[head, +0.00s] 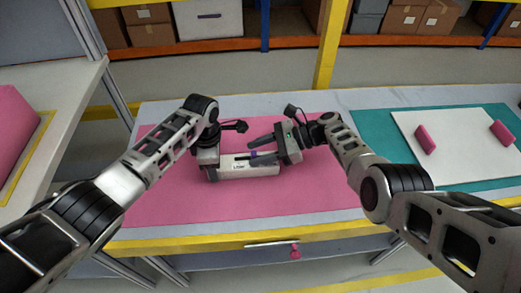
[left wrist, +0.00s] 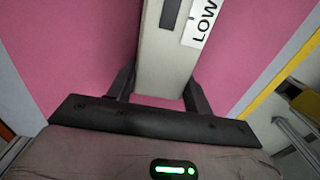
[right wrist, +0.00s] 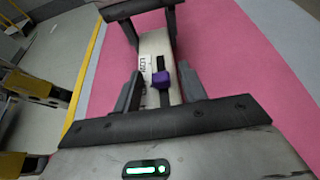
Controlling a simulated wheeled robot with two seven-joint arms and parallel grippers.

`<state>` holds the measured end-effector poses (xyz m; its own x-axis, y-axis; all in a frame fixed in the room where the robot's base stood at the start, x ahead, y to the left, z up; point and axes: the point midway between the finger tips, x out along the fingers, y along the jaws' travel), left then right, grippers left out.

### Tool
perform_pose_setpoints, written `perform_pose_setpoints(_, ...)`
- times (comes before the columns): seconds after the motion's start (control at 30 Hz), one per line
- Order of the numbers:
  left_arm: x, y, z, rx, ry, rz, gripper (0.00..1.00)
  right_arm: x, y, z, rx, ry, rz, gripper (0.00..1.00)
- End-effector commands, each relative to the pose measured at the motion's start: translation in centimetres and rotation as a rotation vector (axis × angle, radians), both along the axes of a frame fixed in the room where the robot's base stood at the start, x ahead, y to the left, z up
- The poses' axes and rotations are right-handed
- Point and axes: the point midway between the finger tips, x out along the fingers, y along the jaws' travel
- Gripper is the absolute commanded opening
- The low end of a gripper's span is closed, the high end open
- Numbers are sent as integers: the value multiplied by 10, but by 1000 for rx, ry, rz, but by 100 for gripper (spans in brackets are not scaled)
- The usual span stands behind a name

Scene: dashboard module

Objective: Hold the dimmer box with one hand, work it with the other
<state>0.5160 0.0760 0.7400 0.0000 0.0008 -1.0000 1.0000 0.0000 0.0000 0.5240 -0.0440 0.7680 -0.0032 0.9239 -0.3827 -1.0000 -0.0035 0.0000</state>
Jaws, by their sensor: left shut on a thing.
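The dimmer box (head: 235,172) is a long pale box above the pink mat, with a "LOW" label (left wrist: 202,22) and a dark slot (left wrist: 170,12) in its face. My left gripper (head: 207,160) is shut on its left end; the fingers show on both sides of the box in the left wrist view. A purple slider knob (right wrist: 162,79) stands on the slot. My right gripper (right wrist: 160,90) is open, with one finger on each side of the knob. I cannot tell whether either finger touches the knob or the box. In the head view the right gripper partly hides the knob (head: 253,154).
The pink mat (head: 300,195) is otherwise clear. To the right, a white board (head: 450,150) with two pink blocks (head: 425,139) lies on a teal mat (head: 375,123). A yellow table edge (head: 200,245) runs along the front. Shelves with boxes stand behind.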

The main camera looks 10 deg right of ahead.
Motion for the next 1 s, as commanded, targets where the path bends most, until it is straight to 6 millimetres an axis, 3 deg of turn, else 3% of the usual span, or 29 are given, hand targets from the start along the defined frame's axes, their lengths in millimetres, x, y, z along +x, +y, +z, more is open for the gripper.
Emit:
perform_pose_setpoints(0.33,0,0,0,-1,0,0,14,1,-12,4,0,-1,-4,42)
perform_pose_setpoints(0.73,0,0,0,-2,0,0,14,1,-86,35,-2,-1,-3,42)
perform_pose_setpoints(1.0,0,0,0,-2,0,0,14,0,-110,46,1,1,0,42)
